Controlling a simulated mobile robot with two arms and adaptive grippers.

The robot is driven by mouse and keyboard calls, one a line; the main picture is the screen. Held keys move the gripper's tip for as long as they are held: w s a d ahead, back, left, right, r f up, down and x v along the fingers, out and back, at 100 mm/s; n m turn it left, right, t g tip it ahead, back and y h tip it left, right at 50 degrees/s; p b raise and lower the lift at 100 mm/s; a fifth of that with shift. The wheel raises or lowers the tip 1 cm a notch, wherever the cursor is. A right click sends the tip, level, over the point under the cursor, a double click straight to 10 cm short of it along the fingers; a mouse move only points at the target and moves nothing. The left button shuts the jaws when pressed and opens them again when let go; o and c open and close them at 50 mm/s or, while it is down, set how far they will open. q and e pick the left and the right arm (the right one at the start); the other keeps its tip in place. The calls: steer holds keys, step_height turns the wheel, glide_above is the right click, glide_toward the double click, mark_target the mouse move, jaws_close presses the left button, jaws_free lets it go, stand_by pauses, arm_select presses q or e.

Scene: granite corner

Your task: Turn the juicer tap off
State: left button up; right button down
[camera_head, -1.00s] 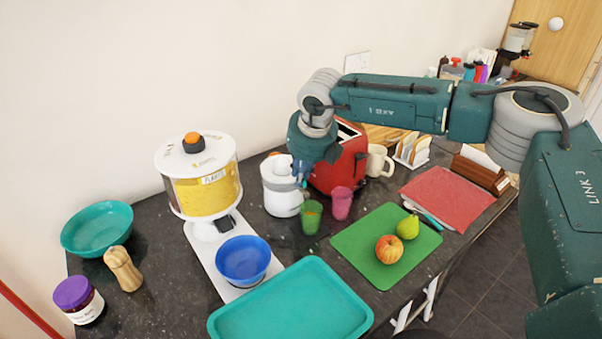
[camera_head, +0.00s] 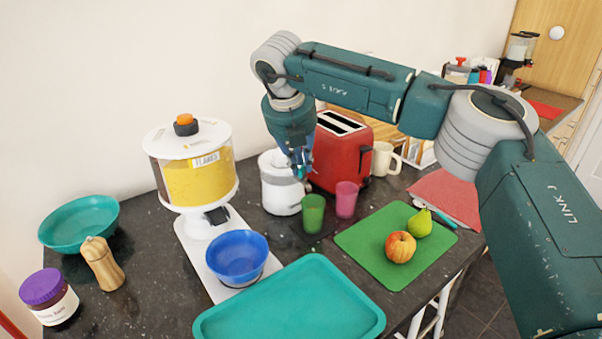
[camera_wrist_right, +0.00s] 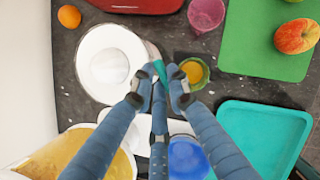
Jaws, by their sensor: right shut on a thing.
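The white juicer (camera_head: 281,192) stands on the dark counter, left of the red toaster. Its round top shows in the wrist view (camera_wrist_right: 92,58). A small teal tap lever (camera_wrist_right: 160,72) sticks out from its side toward the green glass (camera_head: 313,214). The glass holds orange liquid (camera_wrist_right: 193,72) in the wrist view. My right gripper (camera_head: 301,170) points down beside the juicer's spout side, above and behind the glass. In the wrist view its fingers (camera_wrist_right: 158,92) are closed around the teal lever. The fingers partly hide the spout. My left gripper is not in view.
The red toaster (camera_head: 340,158) stands close behind my gripper. A pink glass (camera_head: 346,199) is right of the green one. A cereal dispenser (camera_head: 192,170) with a blue bowl (camera_head: 237,258) is at left. A teal tray (camera_head: 290,310) and a green board (camera_head: 370,244) lie in front.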

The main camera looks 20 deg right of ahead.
steer(key=shift+w+r+m+g+h+p, duration=0.15)
steer(key=shift+m+g+h+p, duration=0.3)
steer(key=shift+m, duration=1.2)
steer(key=shift+w+f+m+g+h+p, duration=0.1)
steer(key=shift+m+g+h+p, duration=0.35)
steer(key=shift+m, duration=1.2)
steer(key=c, duration=1.7)
jaws_free()
